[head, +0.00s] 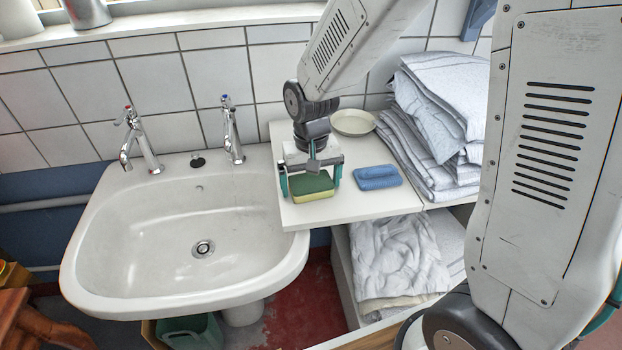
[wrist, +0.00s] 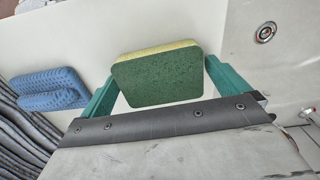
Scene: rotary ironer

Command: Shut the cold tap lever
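The cold tap (head: 233,140), chrome with a blue mark, stands at the right of the basin's back rim. Its small lever (head: 227,102) is on top; I cannot tell its exact setting, and no running water shows. The hot tap (head: 142,142), with a red mark, stands to its left. My gripper (head: 311,181) is to the right of the basin, low over the white counter, well apart from the cold tap.
The white basin (head: 100,268) has a drain and a black plug on its rim. On the counter (head: 335,208) are a blue sponge (head: 378,177), a cream dish (head: 353,122) and folded towels (head: 435,115). A tiled wall stands close behind the taps. Air over the basin is clear.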

